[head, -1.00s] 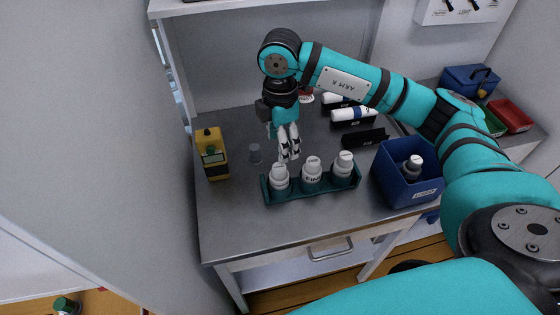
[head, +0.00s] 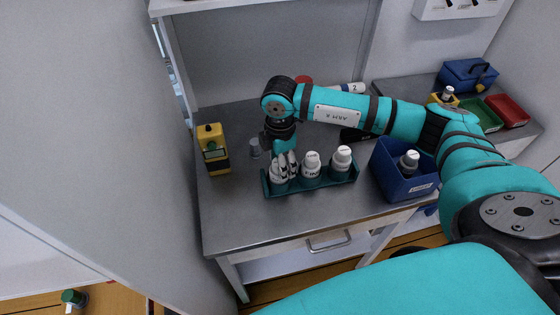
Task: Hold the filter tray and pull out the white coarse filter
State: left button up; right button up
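A dark teal filter tray (head: 315,185) stands near the front of the steel bench in the head view. It holds three white filters side by side: a left one (head: 279,186), a middle one (head: 312,166) with dark lettering that seems to read "FINE", and a right one (head: 342,158). My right gripper (head: 285,168) points down at the left filter, its white fingers overlapping the filter's top. I cannot tell whether it grips the filter or how far its fingers are apart. The left filter's label is unreadable. My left gripper is not in view.
A yellow handheld device (head: 211,149) and a small clear cup (head: 255,148) stand left of the tray. A blue bin (head: 403,184) with a dark bottle stands to the right. White cylinders (head: 346,88) lie behind my arm. The bench front is clear.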

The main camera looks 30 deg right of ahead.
jog(key=c, duration=0.9)
jog(key=o, duration=1.1)
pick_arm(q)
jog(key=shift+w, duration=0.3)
pick_arm(e)
jog(key=shift+r, duration=0.1)
notch_tip(320, 180, up, 12)
jog(key=shift+f, duration=0.1)
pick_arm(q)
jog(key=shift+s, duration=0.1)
